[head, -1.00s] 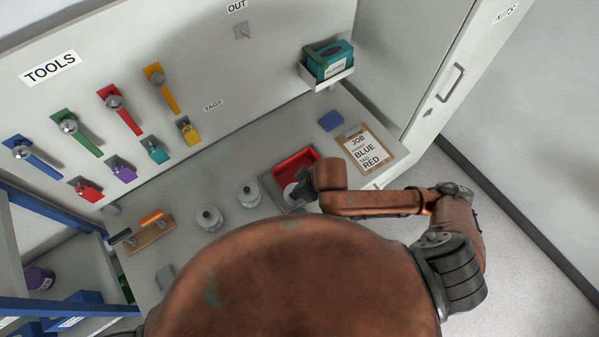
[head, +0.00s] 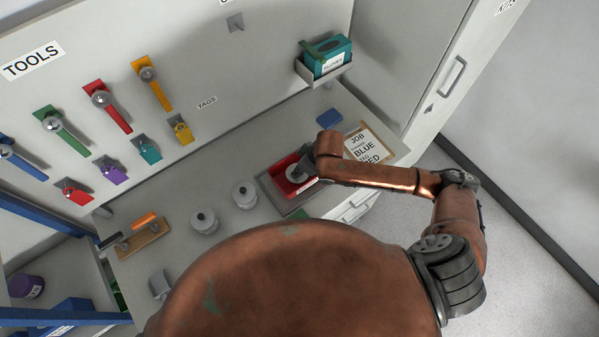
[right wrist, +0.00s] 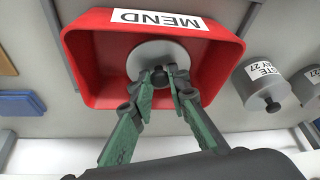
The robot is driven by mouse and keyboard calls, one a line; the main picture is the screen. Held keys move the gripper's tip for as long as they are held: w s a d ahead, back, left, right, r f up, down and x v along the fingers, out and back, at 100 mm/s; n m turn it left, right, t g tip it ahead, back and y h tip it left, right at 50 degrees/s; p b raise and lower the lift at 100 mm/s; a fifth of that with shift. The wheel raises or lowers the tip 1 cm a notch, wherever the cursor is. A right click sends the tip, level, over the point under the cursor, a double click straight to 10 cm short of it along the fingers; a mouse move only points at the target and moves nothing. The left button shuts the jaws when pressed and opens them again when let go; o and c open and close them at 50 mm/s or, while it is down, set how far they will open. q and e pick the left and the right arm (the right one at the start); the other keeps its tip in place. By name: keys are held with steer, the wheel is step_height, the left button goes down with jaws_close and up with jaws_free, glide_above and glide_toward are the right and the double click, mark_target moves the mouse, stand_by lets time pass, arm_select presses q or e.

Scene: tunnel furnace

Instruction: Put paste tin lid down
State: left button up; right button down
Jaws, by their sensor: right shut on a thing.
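My right gripper (right wrist: 160,82) is shut on the dark knob of a round grey lid (right wrist: 145,57), seen from above. The lid is over or inside a red tray (right wrist: 85,50) labelled MEND; whether it touches the tray floor, or a tin is under it, I cannot tell. In the head view the right gripper (head: 307,164) is at the red tray (head: 283,163), with the lid partly hidden. Two grey knob-topped tins (head: 204,221) (head: 244,195) stand left of the tray. My left gripper is out of view.
A blue block (head: 329,117) and a job clipboard (head: 368,142) lie right of the tray. A wooden holder (head: 143,238) stands at the bench's left. A glove box (head: 326,60) sits on a wall shelf.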

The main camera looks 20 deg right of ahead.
steer(key=shift+w+d+f, duration=0.15)
steer(key=shift+w+f, duration=0.15)
steer(key=shift+f, duration=1.65)
steer(key=c, duration=1.8)
jaws_free()
steer(key=shift+f, duration=0.1)
steer(key=shift+c, duration=0.2)
steer(key=shift+r, duration=0.2)
steer(key=v, duration=1.2)
steer(key=shift+p, duration=0.35)
steer(key=shift+s+f, duration=0.1)
steer(key=shift+f, duration=0.05)
